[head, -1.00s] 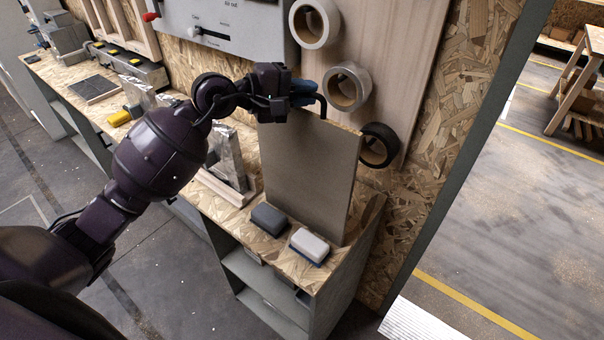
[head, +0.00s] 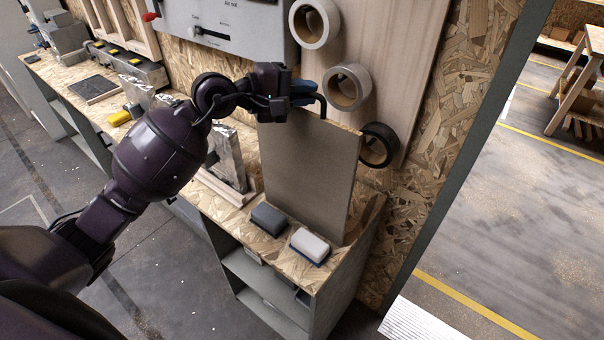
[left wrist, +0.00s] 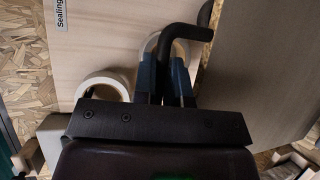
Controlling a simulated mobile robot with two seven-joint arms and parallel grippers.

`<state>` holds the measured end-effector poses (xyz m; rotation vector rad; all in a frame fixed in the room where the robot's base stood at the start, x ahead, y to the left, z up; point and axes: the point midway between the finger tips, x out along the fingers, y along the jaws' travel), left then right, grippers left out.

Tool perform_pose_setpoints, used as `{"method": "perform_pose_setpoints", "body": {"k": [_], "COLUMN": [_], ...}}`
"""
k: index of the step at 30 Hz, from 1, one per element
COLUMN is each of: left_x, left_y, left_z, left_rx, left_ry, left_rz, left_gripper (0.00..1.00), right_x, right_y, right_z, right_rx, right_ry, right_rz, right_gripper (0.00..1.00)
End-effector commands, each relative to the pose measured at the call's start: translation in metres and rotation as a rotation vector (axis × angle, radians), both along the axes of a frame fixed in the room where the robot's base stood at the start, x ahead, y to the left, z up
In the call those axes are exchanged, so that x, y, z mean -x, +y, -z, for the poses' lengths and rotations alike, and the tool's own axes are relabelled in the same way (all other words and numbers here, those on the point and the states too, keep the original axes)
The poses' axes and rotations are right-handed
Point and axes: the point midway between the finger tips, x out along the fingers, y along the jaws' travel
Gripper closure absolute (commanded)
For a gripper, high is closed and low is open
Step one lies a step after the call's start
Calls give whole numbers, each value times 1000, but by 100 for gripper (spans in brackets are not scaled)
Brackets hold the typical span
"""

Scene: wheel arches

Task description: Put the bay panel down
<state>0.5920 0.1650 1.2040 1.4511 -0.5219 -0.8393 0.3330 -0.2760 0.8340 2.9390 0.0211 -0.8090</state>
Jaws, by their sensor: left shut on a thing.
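The bay panel (head: 308,175) is a flat grey-brown board standing nearly upright at the right end of the workbench, close to the back wall. Its lower edge is at the bench top behind two small blocks; I cannot tell whether it rests there. My left gripper (head: 312,92) is at the panel's top edge, shut on the black bent handle (head: 322,106) that rises from the panel. In the left wrist view the blue fingers (left wrist: 165,82) close around this handle, and the panel (left wrist: 265,70) fills the right side. My right gripper is not in view.
A dark grey block (head: 268,220) and a white-topped block (head: 310,245) lie on the bench in front of the panel. Tape rolls (head: 348,87) hang on the wall board behind. A metallic sheet piece (head: 228,160) stands left of the panel. The floor at right is open.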

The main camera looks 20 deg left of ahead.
Motion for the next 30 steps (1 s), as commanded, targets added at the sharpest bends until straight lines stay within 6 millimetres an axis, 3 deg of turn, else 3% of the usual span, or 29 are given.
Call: {"method": "perform_pose_setpoints", "body": {"k": [20,26,30], "left_x": [0,0,-1], "left_y": [0,0,0], "left_z": [-4,-21,-47], "left_rx": [1,0,-1], "left_ry": [-6,-9,-12], "left_rz": [-1,1,0], "left_gripper": [100,100,100], "right_x": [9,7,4], "right_y": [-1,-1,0], "right_z": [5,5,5], "right_rx": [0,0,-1], "right_ry": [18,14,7], "right_rz": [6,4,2], "right_gripper": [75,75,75]}}
